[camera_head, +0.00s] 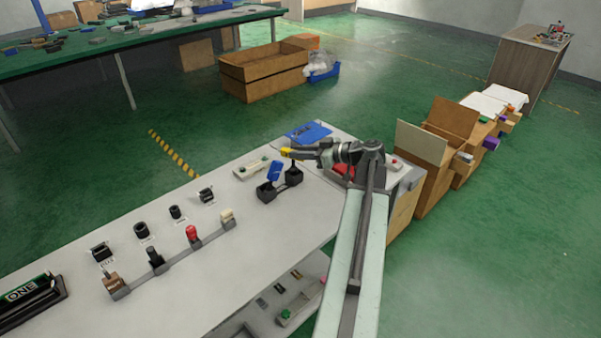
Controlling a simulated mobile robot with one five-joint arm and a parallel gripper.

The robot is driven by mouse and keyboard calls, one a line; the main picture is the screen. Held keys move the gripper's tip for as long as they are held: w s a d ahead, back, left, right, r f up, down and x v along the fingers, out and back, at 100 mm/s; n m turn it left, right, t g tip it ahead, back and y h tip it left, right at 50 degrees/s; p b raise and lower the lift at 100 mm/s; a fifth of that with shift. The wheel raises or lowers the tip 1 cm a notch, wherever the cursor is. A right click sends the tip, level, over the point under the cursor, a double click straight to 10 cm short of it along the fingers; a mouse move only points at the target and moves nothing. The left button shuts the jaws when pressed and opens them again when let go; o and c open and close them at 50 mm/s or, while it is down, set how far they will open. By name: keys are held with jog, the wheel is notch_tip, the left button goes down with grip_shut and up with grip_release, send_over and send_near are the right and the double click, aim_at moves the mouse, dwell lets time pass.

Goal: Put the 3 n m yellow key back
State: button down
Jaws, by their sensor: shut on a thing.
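My gripper (291,153) is at the end of my arm, above the back right part of the grey bench. It is shut on a small yellow thing, which I take to be the yellow key (285,152); only a little of it shows at the jaw tips. Just below is a black two-post holder (267,191). A blue key (275,170) stands tilted up from its left post. The right post is close under my gripper, and I cannot tell whether the yellow key touches it. Any markings on the keys are too small to read.
The grey bench (215,275) carries a lever row with a red knob (192,233), several black knobs and a white strip (251,168). A blue tray (309,132) lies behind my gripper. Cardboard boxes (430,170) stand right of the bench.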

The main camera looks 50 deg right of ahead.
aim_at(293, 162)
jog(key=shift+f+b, duration=1.9)
jog(key=shift+f, duration=0.05)
jog(key=shift+r, duration=0.2)
jog(key=shift+f, duration=0.15)
jog(key=c, duration=1.3)
grip_release()
